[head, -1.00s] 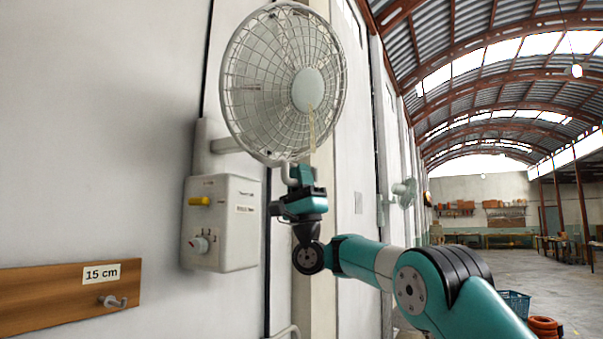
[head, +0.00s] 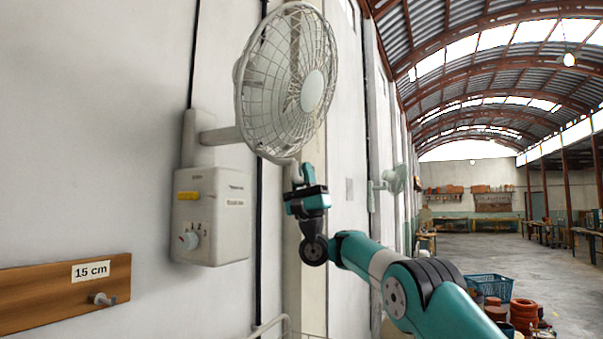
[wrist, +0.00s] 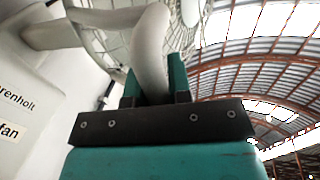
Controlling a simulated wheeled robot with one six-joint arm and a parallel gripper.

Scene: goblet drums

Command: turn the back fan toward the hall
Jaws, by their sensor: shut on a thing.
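The near white wall fan (head: 290,85) hangs on an arm from the left wall, its caged face turned to the right. My gripper (head: 303,177) is just below the cage, shut on the fan's curved handle (head: 290,163). In the wrist view the pale handle (wrist: 150,50) runs down between the jaws of my gripper (wrist: 155,82), with part of the cage (wrist: 105,45) behind it. A second, smaller fan (head: 395,180) is on the same wall farther down the hall.
A white control box (head: 212,217) with a yellow switch and a knob is below the fan arm. A wooden board (head: 50,290) with a hook and a "15 cm" label is at lower left.

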